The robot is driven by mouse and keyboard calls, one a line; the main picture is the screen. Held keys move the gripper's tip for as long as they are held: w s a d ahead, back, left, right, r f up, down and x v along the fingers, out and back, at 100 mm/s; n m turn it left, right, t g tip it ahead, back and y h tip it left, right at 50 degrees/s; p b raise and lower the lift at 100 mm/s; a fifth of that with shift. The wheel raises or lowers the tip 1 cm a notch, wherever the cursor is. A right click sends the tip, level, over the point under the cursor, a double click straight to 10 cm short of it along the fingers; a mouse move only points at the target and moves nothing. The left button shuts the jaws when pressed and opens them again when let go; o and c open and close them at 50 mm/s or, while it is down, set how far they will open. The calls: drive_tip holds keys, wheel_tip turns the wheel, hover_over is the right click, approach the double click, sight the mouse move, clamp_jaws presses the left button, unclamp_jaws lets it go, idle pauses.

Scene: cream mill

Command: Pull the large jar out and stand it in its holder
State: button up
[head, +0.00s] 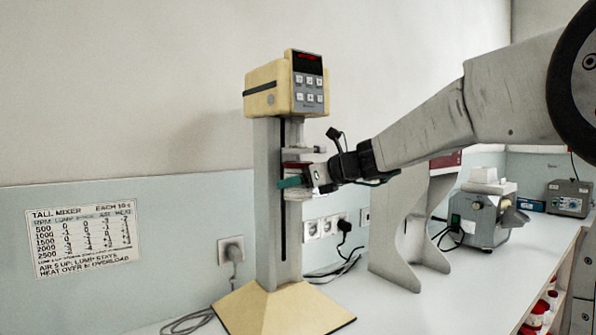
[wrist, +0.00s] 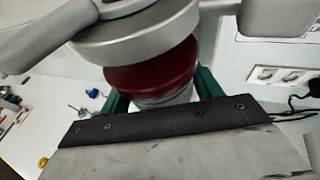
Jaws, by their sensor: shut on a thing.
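The large jar (wrist: 150,76) shows in the wrist view as a dark red lid over a pale body, just under a round grey metal part of the tall mixer. In the head view the tall mixer (head: 265,180) has a cream head and base, and a small strip of the red lid (head: 297,165) shows on its column. My gripper (head: 291,182) has teal fingers and is shut on the jar, one finger on each side below the lid. Most of the jar's body is hidden by my gripper. I cannot make out the jar's holder in either view.
A grey stand (head: 405,225) and a grey bench machine (head: 486,215) stand to the right on the white counter (head: 400,310). Wall sockets with cables (head: 330,226) are behind the mixer. Red-capped jars (head: 540,308) sit on a shelf below the counter.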

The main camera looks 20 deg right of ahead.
wheel_tip(320, 180, down, 8)
drive_tip(key=shift+r, duration=0.25)
idle(1.4)
drive_tip(key=shift+s, duration=0.1)
drive_tip(key=s+d, duration=0.3)
drive_tip(key=s, duration=0.6)
drive_tip(key=shift+s, duration=0.2)
idle(0.9)
